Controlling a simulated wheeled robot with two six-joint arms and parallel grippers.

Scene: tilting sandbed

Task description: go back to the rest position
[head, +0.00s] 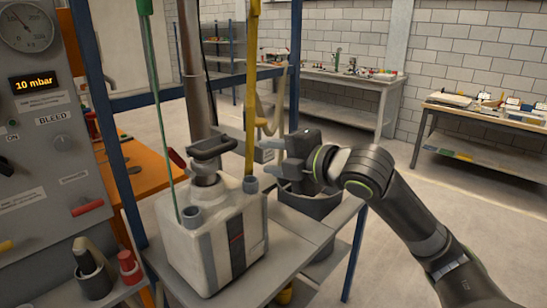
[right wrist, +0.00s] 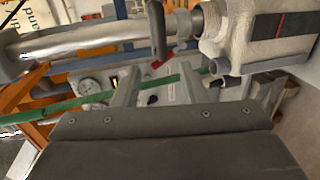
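My right gripper (head: 278,163) reaches in from the right and points left, above the shelf beside the white pump-like unit. Its fingers stand apart with nothing visible between them. In the right wrist view the two fingers (right wrist: 160,82) are also spread and empty. The white unit (head: 212,240) has a dark handle on top and stands to the left of the gripper, apart from it. It shows at the upper right of the right wrist view (right wrist: 235,45). My left gripper is not in view.
A grey bucket (head: 325,204) sits just below my right gripper. A yellow hose (head: 251,90) and a green hose (head: 154,90) run down to the unit. A blue post (head: 108,110) and a gauge panel (head: 40,150) reading 10 mbar stand left. Open floor (head: 400,270) lies right.

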